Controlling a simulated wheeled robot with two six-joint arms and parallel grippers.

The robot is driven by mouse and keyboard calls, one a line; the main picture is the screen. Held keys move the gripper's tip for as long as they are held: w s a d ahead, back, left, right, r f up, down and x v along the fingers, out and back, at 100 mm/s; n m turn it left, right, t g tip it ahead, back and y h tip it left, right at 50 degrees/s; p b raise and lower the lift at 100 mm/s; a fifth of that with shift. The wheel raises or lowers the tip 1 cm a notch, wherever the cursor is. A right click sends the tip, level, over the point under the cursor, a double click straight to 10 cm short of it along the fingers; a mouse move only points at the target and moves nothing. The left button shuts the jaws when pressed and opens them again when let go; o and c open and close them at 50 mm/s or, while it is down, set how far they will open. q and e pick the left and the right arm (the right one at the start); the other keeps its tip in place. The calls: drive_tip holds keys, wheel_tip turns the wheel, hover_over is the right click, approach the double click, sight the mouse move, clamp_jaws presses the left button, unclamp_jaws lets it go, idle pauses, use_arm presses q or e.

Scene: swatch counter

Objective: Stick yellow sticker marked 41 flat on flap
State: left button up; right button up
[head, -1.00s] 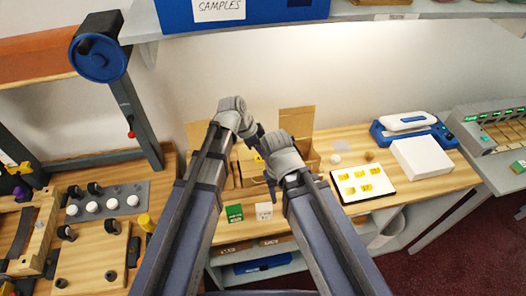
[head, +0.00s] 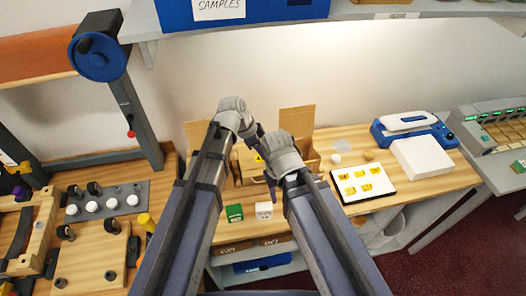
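An open cardboard box (head: 297,120) stands on the wooden counter behind my grippers, with flaps raised at its left and back right. A small yellow sticker (head: 258,156) shows between my two grippers, at the box; its mark is too small to read. My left gripper (head: 254,134) is above the left part of the box. My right gripper (head: 268,178) is at the front of the box, just right of and below the sticker. The fingertips are small and partly hidden, so I cannot tell whether either is open or shut. A white sheet (head: 352,198) with several yellow stickers lies right of the box.
A green box (head: 234,213) and a white box (head: 264,211) stand near the counter's front edge. A blue-and-white device (head: 410,128) and a white block (head: 424,157) are at the right. A shelf with a blue bin (head: 270,10) hangs above.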

use_arm(q)
drive_tip(key=p+v, duration=0.6)
drive_tip(key=v, duration=0.1)
drive_tip(key=shift+r+p, duration=0.15)
drive_tip(key=shift+p, duration=0.25)
drive_tip(key=shift+a+r, duration=0.2)
drive_tip(key=shift+r+p, duration=0.1)
drive_tip(key=shift+p, duration=0.2)
wheel_tip(320, 180, up, 5)
drive_tip(key=p, duration=0.4)
drive_tip(key=shift+p, duration=0.4)
